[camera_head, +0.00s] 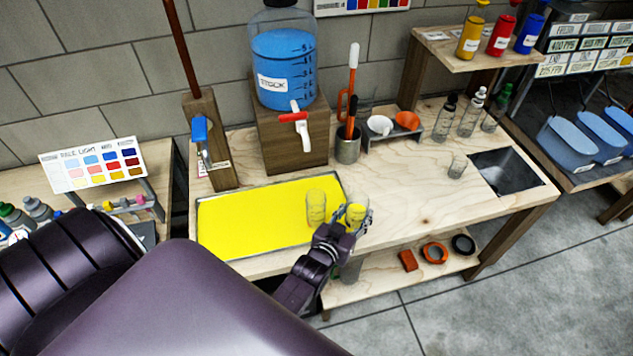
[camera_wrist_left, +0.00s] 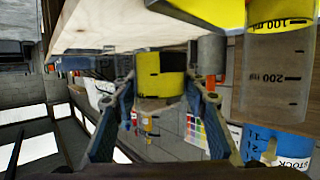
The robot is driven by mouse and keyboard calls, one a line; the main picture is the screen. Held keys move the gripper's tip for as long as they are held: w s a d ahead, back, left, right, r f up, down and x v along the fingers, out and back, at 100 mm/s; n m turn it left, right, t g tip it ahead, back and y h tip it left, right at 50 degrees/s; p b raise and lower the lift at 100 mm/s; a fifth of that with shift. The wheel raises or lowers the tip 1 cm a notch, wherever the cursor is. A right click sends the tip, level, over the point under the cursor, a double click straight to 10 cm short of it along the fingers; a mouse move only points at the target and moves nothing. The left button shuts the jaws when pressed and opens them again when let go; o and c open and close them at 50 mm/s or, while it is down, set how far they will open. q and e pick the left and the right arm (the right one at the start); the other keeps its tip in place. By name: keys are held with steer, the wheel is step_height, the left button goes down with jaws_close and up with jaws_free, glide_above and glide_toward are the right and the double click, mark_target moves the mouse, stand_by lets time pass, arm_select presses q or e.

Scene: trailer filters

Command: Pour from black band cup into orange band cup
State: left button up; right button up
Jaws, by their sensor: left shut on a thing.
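My left gripper (camera_head: 347,220) is shut on a small clear cup (camera_head: 357,214) with yellow in it, at the right end of the yellow tray (camera_head: 250,248). In the left wrist view this held cup (camera_wrist_left: 160,75) sits between the fingers, with dark marks on its side. A taller clear cup (camera_head: 317,203) stands just left of it on the tray, apart from it. In the left wrist view the taller cup (camera_wrist_left: 275,75) appears upside down with 100 and 200 ml marks. I cannot make out a black or orange band on either cup. My right gripper is out of view.
A blue stock jug (camera_head: 284,75) with a tap stands on a wooden block behind the tray. A tool holder (camera_head: 347,150), a small beaker (camera_head: 457,166) and a sink (camera_head: 505,170) are further right. The table between tray and sink is mostly clear.

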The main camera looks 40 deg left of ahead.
mark_target(349, 199)
arm_select(q)
steer(key=shift+w+a, duration=0.2)
steer(key=shift+s+a+r+n+h+b, duration=0.2)
steer(key=shift+n+h+b, duration=0.2)
steer(key=shift+n, duration=0.2)
steer(key=shift+s+a+r+t, duration=0.1)
steer(key=shift+r+t, duration=0.05)
steer(key=shift+t, duration=0.15)
steer(key=shift+a+r+n+b, duration=0.1)
steer(key=shift+n+b, duration=0.25)
steer(key=shift+n, duration=0.05)
steer(key=shift+a+n+b, duration=0.2)
steer(key=shift+n+b, duration=0.1)
steer(key=shift+b, duration=0.05)
steer(key=shift+n+t+h, duration=0.5)
steer(key=shift+n, duration=0.3)
steer(key=r, duration=0.1)
steer(key=r+p, duration=0.1)
steer(key=r, duration=0.1)
steer(key=a+r, duration=0.1)
steer(key=shift+s+r, duration=0.25)
steer(key=shift+s+a+r+n+t+b, duration=0.1)
steer(key=shift+a+r+n+t+b, duration=0.2)
steer(key=shift+r+n, duration=0.3)
steer(key=shift+s+a+r+n+t+b, duration=0.1)
steer(key=shift+a+r+n+t+b, duration=0.2)
steer(key=shift+r, duration=0.45)
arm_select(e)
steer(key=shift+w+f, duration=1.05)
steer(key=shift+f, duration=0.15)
